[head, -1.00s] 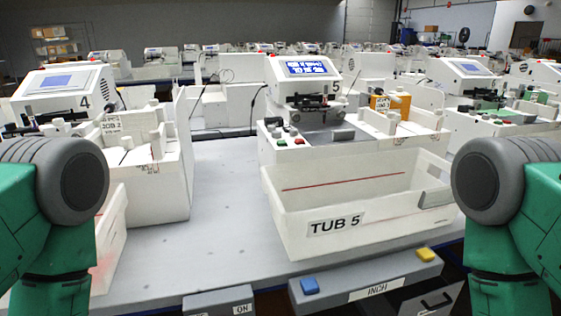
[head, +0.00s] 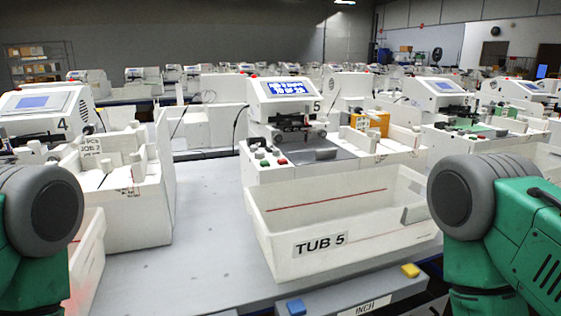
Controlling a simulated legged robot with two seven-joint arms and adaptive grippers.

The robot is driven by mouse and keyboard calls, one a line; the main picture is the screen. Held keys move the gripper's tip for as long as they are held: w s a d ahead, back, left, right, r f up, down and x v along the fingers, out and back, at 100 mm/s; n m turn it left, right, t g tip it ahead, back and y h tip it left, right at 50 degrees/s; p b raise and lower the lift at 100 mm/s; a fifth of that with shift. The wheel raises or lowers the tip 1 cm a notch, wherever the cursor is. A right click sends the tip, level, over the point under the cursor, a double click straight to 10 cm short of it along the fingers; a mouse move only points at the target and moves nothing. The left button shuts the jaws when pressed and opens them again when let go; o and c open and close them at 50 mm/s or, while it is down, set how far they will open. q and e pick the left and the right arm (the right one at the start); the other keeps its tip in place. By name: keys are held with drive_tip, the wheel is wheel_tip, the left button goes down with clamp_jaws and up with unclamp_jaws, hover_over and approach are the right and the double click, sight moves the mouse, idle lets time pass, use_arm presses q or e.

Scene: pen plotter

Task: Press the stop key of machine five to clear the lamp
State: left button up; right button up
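Machine five (head: 287,110) stands at the middle of the head view, a white unit with a lit blue screen (head: 286,88) and the number 5 on its side. The screen text is too small to read. On its front left deck is a small key group with a red key (head: 282,161) and green and dark keys (head: 262,153). I cannot tell which key is marked stop. No separate lamp can be made out. My two green arms show at the left and right edges, away from the machine. Neither gripper is in view.
Machine four (head: 45,110) is at left. Bare grey table (head: 205,225) lies between.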

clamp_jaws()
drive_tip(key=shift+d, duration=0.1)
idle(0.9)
